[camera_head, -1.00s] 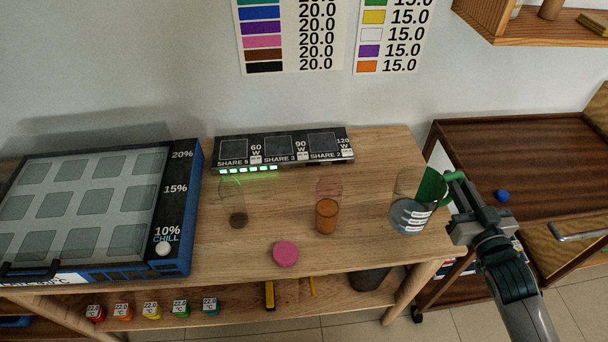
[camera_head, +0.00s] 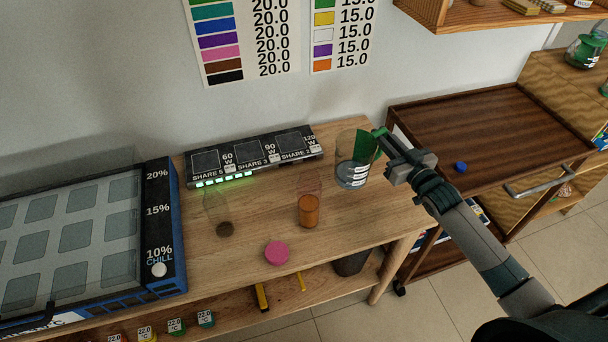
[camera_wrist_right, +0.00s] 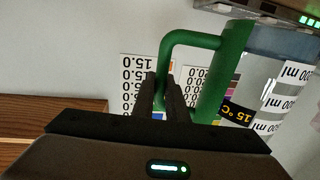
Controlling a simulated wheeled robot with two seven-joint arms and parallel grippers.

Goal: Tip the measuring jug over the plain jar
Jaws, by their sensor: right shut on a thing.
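The measuring jug (camera_head: 350,177) is clear with white marking labels and a green handle (camera_wrist_right: 207,75). It looks about upright over the right part of the wooden table; I cannot tell how far above the top it is. My right gripper (camera_head: 382,141) is shut on the handle; its dark fingers (camera_wrist_right: 166,92) close around it in the wrist view. Which is the plain jar I cannot tell. My left gripper is not in view.
A black panel (camera_head: 254,160) with green lights stands at the table's back. A pink disc (camera_head: 277,252) lies near the front edge. A blue-sided chill unit (camera_head: 160,215) fills the left. A dark cabinet (camera_head: 475,125) with a blue cap (camera_head: 460,167) stands right.

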